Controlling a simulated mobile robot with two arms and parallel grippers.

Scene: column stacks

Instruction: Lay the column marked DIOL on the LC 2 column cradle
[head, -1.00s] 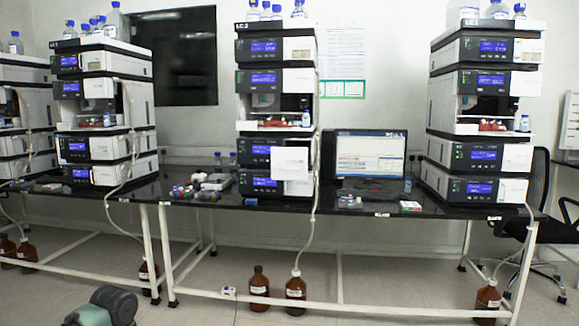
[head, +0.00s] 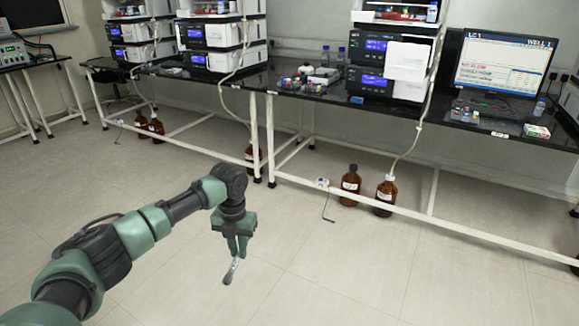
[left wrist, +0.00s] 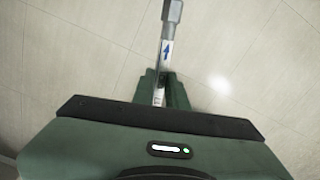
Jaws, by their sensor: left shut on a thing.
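My left gripper (head: 236,245) is shut on a slim grey-silver column (head: 231,271), held in the air over the floor, well in front of the benches. The column slants downward below the fingers in the head view. In the left wrist view the column (left wrist: 168,30) stands out beyond the fingers (left wrist: 162,92), with a grey end fitting and a white label with a blue arrow. No name is readable on it. I cannot make out a cradle. My right gripper is out of view.
A black bench (head: 310,92) on white legs runs across the back, with a monitor (head: 503,62) at right. Brown bottles (head: 350,186) stand on the floor beneath it, with tubing rising from one (head: 385,196). The tiled floor (head: 330,270) in front is clear.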

